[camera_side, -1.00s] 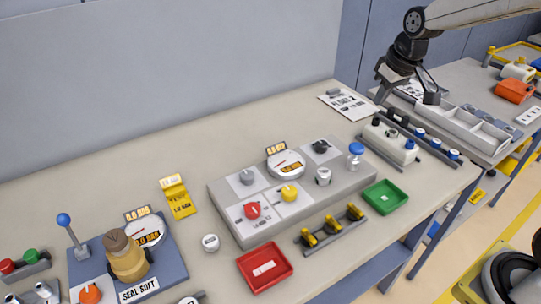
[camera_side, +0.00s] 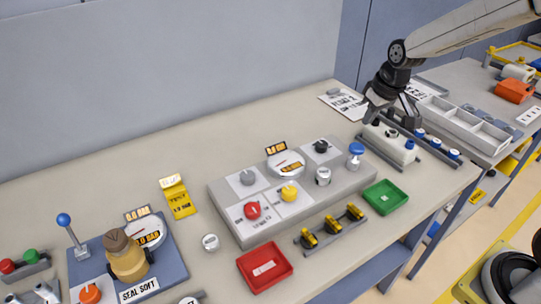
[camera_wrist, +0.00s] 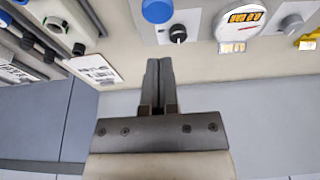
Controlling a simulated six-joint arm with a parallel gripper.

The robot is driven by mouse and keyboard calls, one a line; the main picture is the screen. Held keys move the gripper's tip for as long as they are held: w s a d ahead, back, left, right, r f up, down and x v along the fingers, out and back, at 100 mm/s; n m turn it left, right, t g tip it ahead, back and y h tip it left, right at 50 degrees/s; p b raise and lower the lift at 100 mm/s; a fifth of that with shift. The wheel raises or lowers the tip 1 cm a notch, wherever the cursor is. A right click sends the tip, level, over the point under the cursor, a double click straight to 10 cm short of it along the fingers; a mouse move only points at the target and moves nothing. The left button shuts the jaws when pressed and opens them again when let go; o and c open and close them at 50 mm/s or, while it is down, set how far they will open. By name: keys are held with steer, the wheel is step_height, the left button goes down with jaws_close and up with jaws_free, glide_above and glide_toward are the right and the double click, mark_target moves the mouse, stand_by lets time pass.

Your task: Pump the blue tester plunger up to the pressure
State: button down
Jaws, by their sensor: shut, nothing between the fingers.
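A blue-topped plunger (camera_side: 355,151) stands upright at the far right end of the grey panel (camera_side: 230,226) in the side view. Its round blue top (camera_wrist: 157,10) is cut off by the upper edge of the wrist view. Beside it on the panel is a round white gauge (camera_side: 286,164) with an orange display that seems to read 0.0 BAR; it also shows in the wrist view (camera_wrist: 241,22). My gripper (camera_side: 411,118) is above the table's right end, right of the plunger and apart from it. Its fingers (camera_wrist: 160,63) are together and empty.
A white tank (camera_side: 392,143) with bottles in a rack stands below my gripper. A green tray (camera_side: 385,197) and a red tray (camera_side: 265,267) lie in front of the panel. A blue-ball lever (camera_side: 64,220) stands at the left. Bare table lies behind the panel.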

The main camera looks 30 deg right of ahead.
mark_target(359, 148)
steer(key=x, duration=0.6)
steer(key=shift+s+f, duration=0.25)
steer(key=shift+s, duration=0.1)
steer(key=shift+f, duration=0.55)
steer(key=shift+s+f, duration=0.1)
steer(key=shift+f, duration=1.35)
steer(key=shift+r, duration=0.65)
steer(key=w+v, duration=0.1)
steer(key=v, duration=1.1)
steer(key=shift+r, duration=0.5)
